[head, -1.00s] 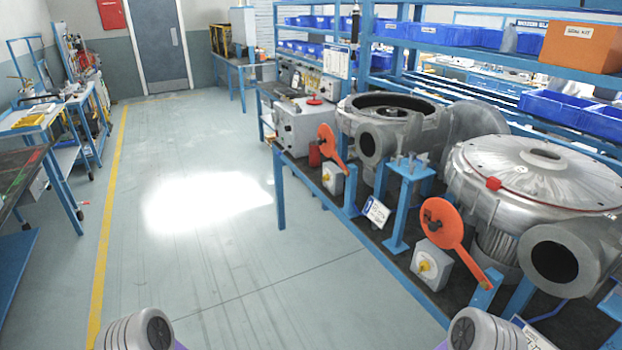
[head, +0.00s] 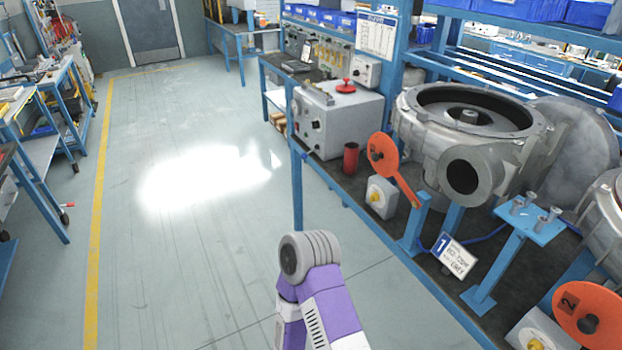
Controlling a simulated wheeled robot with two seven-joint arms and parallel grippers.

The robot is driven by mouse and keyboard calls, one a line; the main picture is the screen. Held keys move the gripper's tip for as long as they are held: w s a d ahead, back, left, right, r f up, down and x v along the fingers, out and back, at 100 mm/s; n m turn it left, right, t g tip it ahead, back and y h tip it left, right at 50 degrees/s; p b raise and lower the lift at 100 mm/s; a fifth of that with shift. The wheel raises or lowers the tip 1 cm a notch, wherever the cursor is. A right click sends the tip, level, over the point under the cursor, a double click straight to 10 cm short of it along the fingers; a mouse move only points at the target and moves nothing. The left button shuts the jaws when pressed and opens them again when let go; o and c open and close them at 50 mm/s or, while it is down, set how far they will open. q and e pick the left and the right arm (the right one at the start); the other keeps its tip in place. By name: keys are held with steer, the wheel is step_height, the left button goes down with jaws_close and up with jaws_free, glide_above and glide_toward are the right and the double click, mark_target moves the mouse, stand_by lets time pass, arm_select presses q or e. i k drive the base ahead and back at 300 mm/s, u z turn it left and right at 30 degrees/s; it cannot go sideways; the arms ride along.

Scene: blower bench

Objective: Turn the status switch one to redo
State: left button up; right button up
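A grey switch box (head: 381,197) with a yellow knob stands on the blue-framed bench, just below an orange disc lever (head: 384,153), by the first blower (head: 470,125). A second switch box (head: 537,332) with a yellow knob sits at the bottom right by an orange disc (head: 588,312) marked 2. A sign with a large 1 (head: 453,254) stands between them. I take the first box as switch one; its labels and knob setting are too small to read. A purple and grey link of my arm shows at the bottom middle. Neither gripper is in view.
A grey control box (head: 338,118) with a red knob and a red cylinder (head: 351,158) stand farther back on the bench. A blue stand (head: 528,222) with metal posts is right of the sign. The floor (head: 190,270) left of the bench is clear.

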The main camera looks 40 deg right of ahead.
mark_target(374, 196)
steer(key=z, duration=0.65)
steer(key=i, duration=1.3)
steer(key=z, duration=1)
